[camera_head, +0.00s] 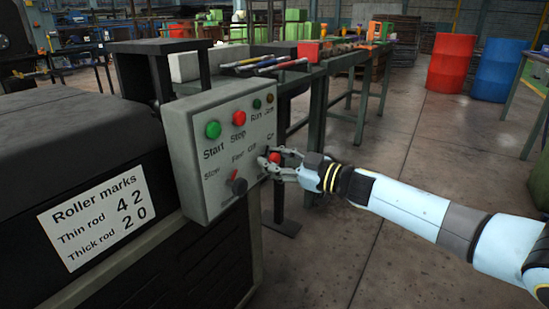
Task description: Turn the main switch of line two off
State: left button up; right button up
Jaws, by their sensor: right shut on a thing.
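A grey control box (196,150) stands at the end of the dark machine. Its face carries a red switch knob (274,157) at the lower right, below small labels that seem to read Off and On. My right gripper (271,162) comes in from the right and is shut on this red knob. The fingers partly hide the knob, so I cannot tell which way it points. My left gripper is out of view.
A sign (95,218) lists roller marks. A workbench (340,58) stands behind; open floor lies right.

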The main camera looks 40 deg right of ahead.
jog(key=n, duration=0.4)
jog(key=shift+f+n, duration=0.1)
jog(key=shift+n, duration=0.2)
jog(key=n, duration=0.2)
jog(key=shift+s+a+f+n, duration=0.1)
jog(key=shift+n, duration=0.3)
jog(key=n+b, duration=0.1)
jog(key=n, duration=0.1)
jog(key=shift+n, duration=0.7)
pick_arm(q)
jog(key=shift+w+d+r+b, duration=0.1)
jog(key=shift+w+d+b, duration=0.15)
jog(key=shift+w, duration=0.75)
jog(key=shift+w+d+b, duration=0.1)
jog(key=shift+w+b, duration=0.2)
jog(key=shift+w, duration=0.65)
pick_arm(e)
jog(key=shift+f+n, duration=0.1)
jog(key=shift+n, duration=1.4)
jog(key=o, duration=1.2)
jog(key=shift+c, duration=0.2)
